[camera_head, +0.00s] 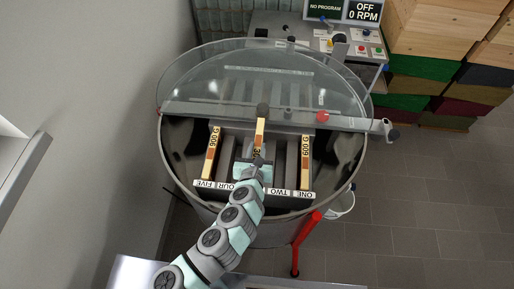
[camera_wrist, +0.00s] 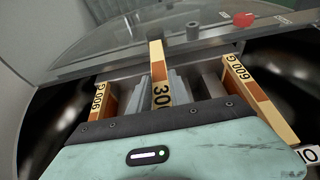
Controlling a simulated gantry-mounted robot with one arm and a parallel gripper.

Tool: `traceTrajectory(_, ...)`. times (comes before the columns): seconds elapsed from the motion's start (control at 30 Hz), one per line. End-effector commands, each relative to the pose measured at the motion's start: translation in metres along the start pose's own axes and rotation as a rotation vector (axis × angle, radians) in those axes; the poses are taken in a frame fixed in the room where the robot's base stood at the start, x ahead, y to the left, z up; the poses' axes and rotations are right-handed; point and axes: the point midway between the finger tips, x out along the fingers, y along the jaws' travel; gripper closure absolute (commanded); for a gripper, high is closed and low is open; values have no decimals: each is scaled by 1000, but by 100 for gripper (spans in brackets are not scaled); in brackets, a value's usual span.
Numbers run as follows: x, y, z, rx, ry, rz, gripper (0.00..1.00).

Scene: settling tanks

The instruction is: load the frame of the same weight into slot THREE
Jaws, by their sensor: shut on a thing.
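My gripper (camera_head: 256,164) is shut on the middle frame (camera_head: 261,135), a pale wooden bar whose label starts with 30, partly hidden by the gripper. In the wrist view this frame (camera_wrist: 158,65) points straight away from me. It is over the middle of the drum's cage, in line with the gap between the FOUR and TWO labels; the THREE label is hidden. I cannot tell how deep it sits. A left frame (camera_head: 210,153) stands by FIVE and a right frame (camera_head: 305,160) by ONE.
A clear lid (camera_head: 220,75) covers the drum's far half, with a red knob (camera_head: 322,116) on its edge bar. A control panel (camera_head: 340,45) reads OFF, 0 RPM. Stacked coloured boxes (camera_head: 425,65) stand right; a white bucket (camera_head: 340,203) is beside the drum.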

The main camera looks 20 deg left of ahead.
Motion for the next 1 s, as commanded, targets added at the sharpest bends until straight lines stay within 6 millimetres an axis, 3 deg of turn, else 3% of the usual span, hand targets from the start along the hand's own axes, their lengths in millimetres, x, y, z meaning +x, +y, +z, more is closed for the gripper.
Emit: traceTrajectory(1.0, 24, -1, -58, 2, -1, -1, 100)
